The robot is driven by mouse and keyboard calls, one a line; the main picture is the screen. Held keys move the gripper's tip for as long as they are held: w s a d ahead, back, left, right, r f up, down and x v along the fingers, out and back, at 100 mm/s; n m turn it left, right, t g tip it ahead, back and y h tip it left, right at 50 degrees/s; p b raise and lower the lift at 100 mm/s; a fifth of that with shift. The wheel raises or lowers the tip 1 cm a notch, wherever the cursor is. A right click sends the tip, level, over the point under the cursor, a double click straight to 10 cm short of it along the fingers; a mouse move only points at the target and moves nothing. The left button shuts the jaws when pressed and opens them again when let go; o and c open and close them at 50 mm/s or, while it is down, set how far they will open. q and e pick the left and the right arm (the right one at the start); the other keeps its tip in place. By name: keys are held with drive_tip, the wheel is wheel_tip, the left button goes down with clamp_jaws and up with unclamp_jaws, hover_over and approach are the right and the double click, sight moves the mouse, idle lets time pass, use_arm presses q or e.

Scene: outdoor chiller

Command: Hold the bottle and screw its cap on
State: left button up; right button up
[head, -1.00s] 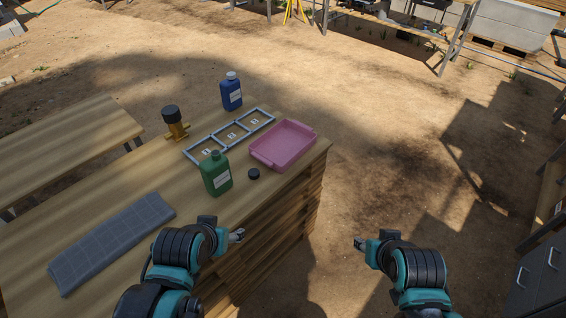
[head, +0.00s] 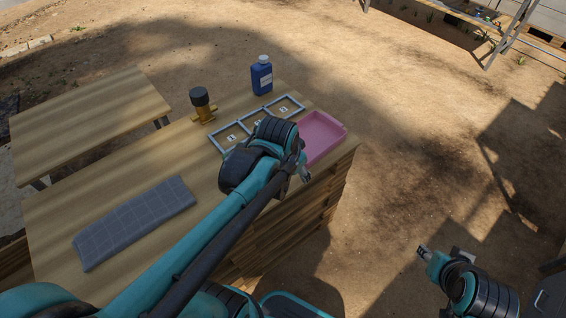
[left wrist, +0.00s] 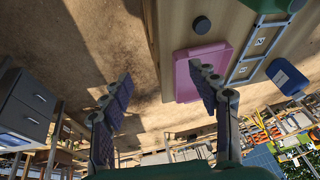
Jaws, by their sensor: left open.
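The green bottle and the black cap are hidden behind my left arm in the head view. In the left wrist view the black cap (left wrist: 202,25) lies on the table near the top, and part of the green bottle (left wrist: 268,5) shows at the top edge. My left gripper (head: 306,174) hangs by the pink tray in the head view. Its fingers (left wrist: 165,112) are apart with nothing between them in the left wrist view. My right gripper (head: 423,252) is over bare ground, away from the table; its jaws are too small to read.
The pink tray (head: 333,139) is at the table's right edge. A grey three-part frame (head: 294,103), a blue bottle (head: 262,79) with a white cap and a brass fitting with a black top (head: 201,104) stand behind. A grey mat (head: 135,222) lies front left.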

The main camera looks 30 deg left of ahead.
use_arm(q)
drive_tip(key=w+a+f+m+g+p, duration=0.1)
drive_tip(key=w+a+f+m+p, duration=0.1)
drive_tip(key=w+a+f, duration=0.1)
drive_tip(key=w+a+f+m+g+p, duration=0.2)
drive_tip(key=w+a+f+p, duration=0.1)
drive_tip(key=w+a+f, duration=0.1)
drive_tip(key=w+a+f+m+g+p, duration=0.1)
drive_tip(key=w+a+f+p, duration=0.1)
drive_tip(key=w+a+f, duration=0.1)
drive_tip(key=shift+w+a+f+m+g, duration=0.1)
drive_tip(key=shift+w+a+m+g, duration=0.1)
drive_tip(key=shift+w, duration=0.15)
drive_tip(key=shift+w+a+f+m+g, duration=0.1)
drive_tip(key=shift+w+m, duration=0.1)
drive_tip(key=shift+w, duration=0.15)
drive_tip(key=shift+a+f, duration=0.2)
drive_tip(key=shift+f, duration=0.25)
drive_tip(key=shift+f, duration=1.3)
